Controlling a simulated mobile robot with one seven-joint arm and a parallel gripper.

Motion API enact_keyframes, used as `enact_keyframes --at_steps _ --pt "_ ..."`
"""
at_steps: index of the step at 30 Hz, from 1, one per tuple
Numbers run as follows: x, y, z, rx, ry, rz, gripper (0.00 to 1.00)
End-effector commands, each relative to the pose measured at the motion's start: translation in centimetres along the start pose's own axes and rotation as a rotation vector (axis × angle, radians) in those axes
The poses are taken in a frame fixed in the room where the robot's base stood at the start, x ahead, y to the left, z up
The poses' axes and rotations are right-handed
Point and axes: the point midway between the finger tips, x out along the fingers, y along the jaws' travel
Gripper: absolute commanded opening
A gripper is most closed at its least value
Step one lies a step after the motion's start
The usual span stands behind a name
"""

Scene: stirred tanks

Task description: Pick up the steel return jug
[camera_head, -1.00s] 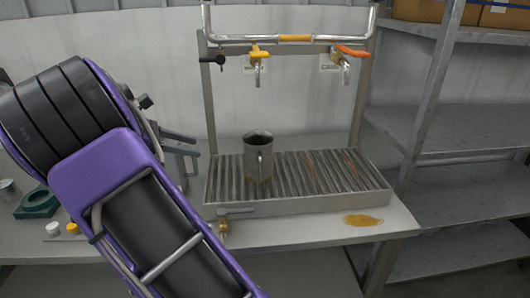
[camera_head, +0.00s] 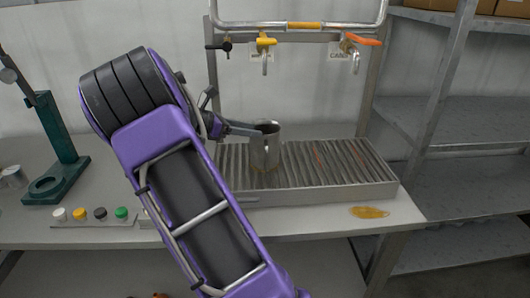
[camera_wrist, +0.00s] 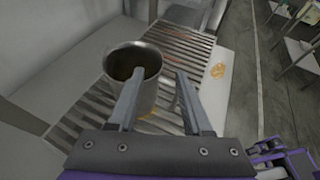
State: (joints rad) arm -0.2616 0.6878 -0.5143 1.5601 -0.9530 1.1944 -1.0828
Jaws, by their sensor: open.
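The steel return jug (camera_head: 264,153) stands upright on the ribbed drain tray (camera_head: 330,192), near its left end. In the wrist view the jug (camera_wrist: 146,98) has its open mouth facing up, with a dark inside. My gripper (camera_head: 248,130) reaches in from the left at the height of the jug's upper part. In the wrist view my gripper (camera_wrist: 160,82) is open; its left finger overlaps the jug's front and its right finger lies to the right of the jug over the tray. I cannot tell whether a finger touches the jug. The jug's handle is not clear to see.
Above the tray hang taps with a yellow handle (camera_head: 265,42) and an orange handle (camera_head: 362,40). A yellow-brown spill (camera_head: 369,212) lies on the bench at the front right. A green stand (camera_head: 58,160) and several coloured caps (camera_head: 100,213) are at the left. Grey shelves (camera_head: 470,185) stand at the right.

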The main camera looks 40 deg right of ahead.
Motion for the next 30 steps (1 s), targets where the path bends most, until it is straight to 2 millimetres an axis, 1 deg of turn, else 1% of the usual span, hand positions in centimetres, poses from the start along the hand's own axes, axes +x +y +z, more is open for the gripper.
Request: enact_keyframes --at_steps 2,7,10,14,20,23,24,28,29,30 --pt "0.6 0.0 -0.1 0.0 -0.001 -0.002 0.5" --pt "3.1 0.2 -0.8 0.0 -0.002 -0.004 0.5" --pt "4.4 0.3 -0.7 0.001 -0.001 -0.003 0.5" --pt "5.2 0.3 -0.7 0.001 0.0 0.0 0.5" --pt "5.2 0.3 -0.7 0.001 0.0 0.0 0.5" --pt "5.2 0.3 -0.7 0.001 0.0 0.0 0.34" --pt "5.2 0.3 -0.7 0.001 0.0 0.0 0.26" --pt "5.2 0.3 -0.7 0.001 0.0 0.0 0.03" --pt "5.2 0.3 -0.7 0.001 0.0 0.0 0.0" --pt "5.2 0.3 -0.7 0.001 0.0 0.0 0.0"
